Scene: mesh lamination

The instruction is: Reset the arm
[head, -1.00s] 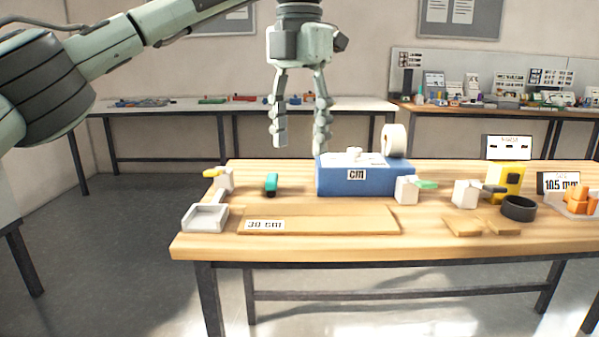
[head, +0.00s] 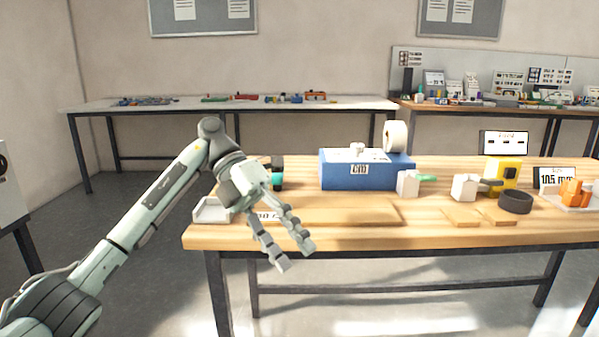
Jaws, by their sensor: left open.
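My left arm comes in from the lower left in the head view. Its gripper (head: 294,257) is open and empty, with its fingers pointing down and to the right. It hangs in front of the wooden table's (head: 440,236) left front edge and hides part of the flat board (head: 350,211) and its label. My right gripper is not in view.
On the table stand a blue box (head: 338,176) with a white roll (head: 396,136), a yellow device (head: 497,178), a black ring (head: 515,202), grey clamp blocks (head: 464,188) and orange parts (head: 572,193). A teal-and-black item (head: 277,176) sits behind the gripper.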

